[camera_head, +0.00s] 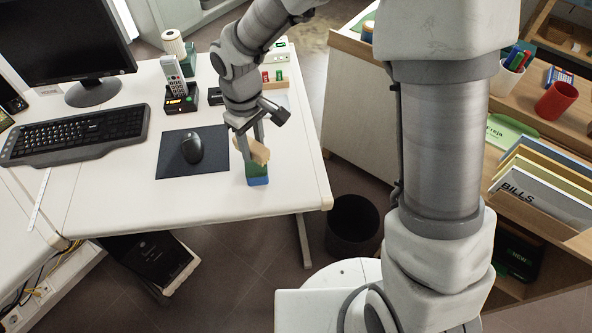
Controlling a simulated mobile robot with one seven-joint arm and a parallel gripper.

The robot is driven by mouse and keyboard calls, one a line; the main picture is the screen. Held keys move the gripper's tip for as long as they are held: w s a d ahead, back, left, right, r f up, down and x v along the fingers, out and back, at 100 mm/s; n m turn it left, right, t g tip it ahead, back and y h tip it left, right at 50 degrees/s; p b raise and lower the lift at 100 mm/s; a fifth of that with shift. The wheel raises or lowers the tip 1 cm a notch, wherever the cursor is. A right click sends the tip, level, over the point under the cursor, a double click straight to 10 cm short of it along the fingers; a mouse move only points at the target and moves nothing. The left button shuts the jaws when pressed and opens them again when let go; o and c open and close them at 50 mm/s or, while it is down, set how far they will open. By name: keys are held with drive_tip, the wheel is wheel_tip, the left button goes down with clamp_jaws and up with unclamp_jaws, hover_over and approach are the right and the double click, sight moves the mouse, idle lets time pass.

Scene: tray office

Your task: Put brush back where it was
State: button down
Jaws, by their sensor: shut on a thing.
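My gripper (252,148) is over the near right part of the white desk (130,214), its fingers pointing down. It is shut on the brush (259,151), of which a pale wooden part shows between and beside the fingers. Right below the brush is a green and blue block-like thing (257,178) near the desk's front edge. I cannot tell whether the brush touches it. The fingers hide part of the brush.
A black mouse (192,148) lies on a dark mat (172,162) left of my gripper. A keyboard (75,135), monitor (60,45) and phone in its dock (178,88) stand farther off. A dark bin (353,225) is on the floor. A wooden side desk (345,48) is at right.

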drive_tip(key=shift+f, duration=0.45)
drive_tip(key=b, duration=0.2)
hover_over(297, 165)
wheel_tip(297, 165, down, 6)
drive_tip(key=shift+f, duration=0.25)
drive_tip(key=shift+f+b, duration=0.4)
drive_tip(key=shift+f, duration=1.5)
drive_tip(key=shift+f, duration=0.2)
drive_tip(key=c, duration=0.5)
unclamp_jaws()
drive_tip(key=shift+r, duration=0.15)
